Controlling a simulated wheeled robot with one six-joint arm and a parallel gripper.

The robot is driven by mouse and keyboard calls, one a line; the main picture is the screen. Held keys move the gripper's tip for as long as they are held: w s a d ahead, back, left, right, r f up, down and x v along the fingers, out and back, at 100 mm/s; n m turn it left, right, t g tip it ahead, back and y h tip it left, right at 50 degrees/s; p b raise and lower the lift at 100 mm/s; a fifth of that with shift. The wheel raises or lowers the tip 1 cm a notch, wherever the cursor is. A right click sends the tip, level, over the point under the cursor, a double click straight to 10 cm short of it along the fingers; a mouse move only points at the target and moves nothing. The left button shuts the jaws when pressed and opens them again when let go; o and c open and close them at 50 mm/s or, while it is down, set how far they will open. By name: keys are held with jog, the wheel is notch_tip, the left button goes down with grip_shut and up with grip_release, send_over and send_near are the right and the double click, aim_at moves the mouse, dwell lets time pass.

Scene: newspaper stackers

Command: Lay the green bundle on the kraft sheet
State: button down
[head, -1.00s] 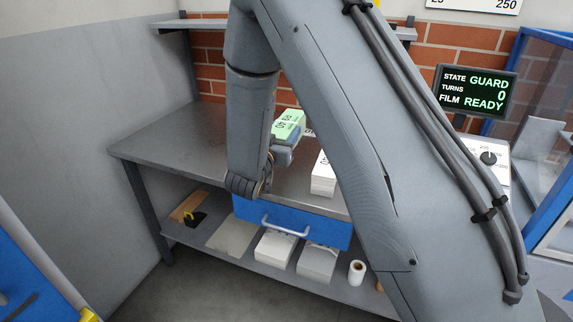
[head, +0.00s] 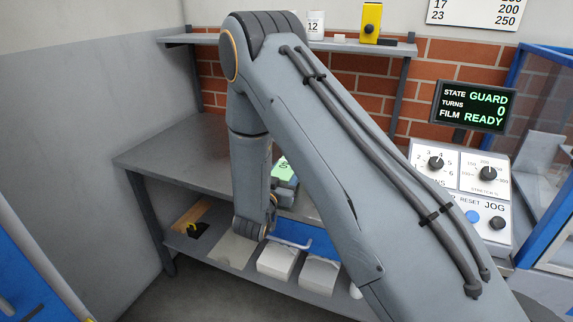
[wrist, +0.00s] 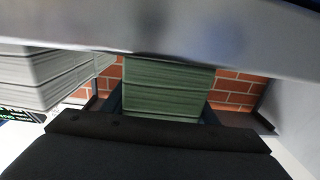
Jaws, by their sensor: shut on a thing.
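The green bundle (head: 282,168) shows only in part beside my arm in the head view, above the grey bench. It also fills the middle of the wrist view (wrist: 167,88), its layered edge facing the camera. My gripper (head: 286,190) is shut on the bundle; the arm hides much of both. I cannot tell whether the bundle touches anything below. A flat beige sheet (head: 232,250), perhaps the kraft sheet, lies on the lower shelf. No kraft sheet shows on the visible part of the bench top.
The left bench top (head: 180,150) is bare. A blue drawer front (head: 294,231) with a handle sits under the bench. White stacks (head: 278,261) lie on the lower shelf. A white paper stack (wrist: 40,75) is at left in the wrist view. A control panel (head: 460,190) stands right.

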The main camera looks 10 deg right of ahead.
jog(key=shift+f, duration=0.25)
jog(key=c, duration=0.7)
grip_release()
jog(key=shift+f, duration=0.1)
